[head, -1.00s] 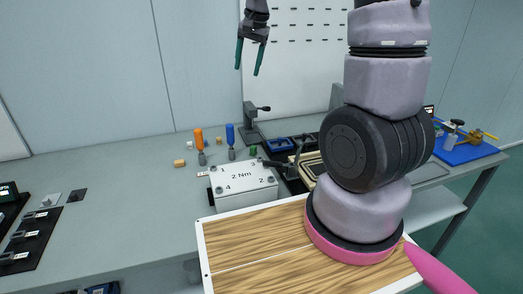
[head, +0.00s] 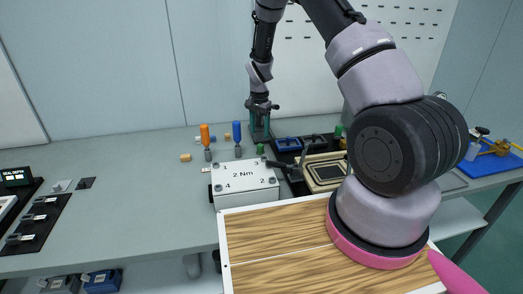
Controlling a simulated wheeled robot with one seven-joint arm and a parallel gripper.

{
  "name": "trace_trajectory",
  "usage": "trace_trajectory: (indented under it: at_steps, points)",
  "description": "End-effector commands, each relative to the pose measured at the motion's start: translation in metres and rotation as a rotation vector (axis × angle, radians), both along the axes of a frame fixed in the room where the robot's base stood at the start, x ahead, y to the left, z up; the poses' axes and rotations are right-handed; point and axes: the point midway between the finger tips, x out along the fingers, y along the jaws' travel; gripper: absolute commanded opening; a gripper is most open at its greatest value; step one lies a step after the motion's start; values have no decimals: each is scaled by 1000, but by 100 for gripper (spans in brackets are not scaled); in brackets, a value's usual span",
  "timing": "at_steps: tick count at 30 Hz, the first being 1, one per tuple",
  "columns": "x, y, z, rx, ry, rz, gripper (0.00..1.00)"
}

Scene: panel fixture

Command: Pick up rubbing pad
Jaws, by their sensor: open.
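I cannot tell for certain which object is the rubbing pad. A small tan block (head: 185,157) lies on the grey bench, left of the orange-handled screwdriver, and may be it. My gripper (head: 260,130) hangs at the back of the bench with its teal fingers pointing down, behind the white box and right of the blue-handled screwdriver. Its jaws are open, and I see nothing held between them. The gripper overlaps a dark stand there, and its exact height above the bench is unclear.
A white box (head: 243,184) marked 2 Nm stands mid-bench. Orange (head: 205,134) and blue (head: 237,131) screwdrivers stand behind it. A framed tray (head: 326,172) and blue bins (head: 287,144) are to the right. The bench's left middle is clear.

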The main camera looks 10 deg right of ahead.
Motion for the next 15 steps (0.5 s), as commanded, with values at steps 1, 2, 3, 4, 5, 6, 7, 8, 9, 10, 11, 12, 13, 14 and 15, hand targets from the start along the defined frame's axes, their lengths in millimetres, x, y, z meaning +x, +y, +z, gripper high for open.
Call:
trace_trajectory:
  at_steps: [1,2,3,4,5,6,7,8,9,10,11,12,13,14,15]
  points:
    - [0,-1,-9,-1,2,0,65]
    - [0,-1,-12,0,1,-1,65]
    - [0,-1,-16,0,1,-1,65]
    - [0,-1,-19,-1,1,0,65]
    - [0,-1,-21,-1,1,0,65]
    - [0,-1,-23,-1,-1,1,65]
    - [0,-1,-24,-1,-1,1,65]
    - [0,-1,-25,0,0,1,65]
    - [-1,-1,-27,0,0,1,65]
    - [-1,-1,-30,-1,1,1,65]
    - [-2,-1,-33,0,1,1,65]
    - [-3,-1,-38,0,1,2,65]
    - [-4,-1,-42,0,3,2,65]
    - [-5,-2,-47,0,3,1,65]
    - [-6,-2,-53,0,3,1,65]
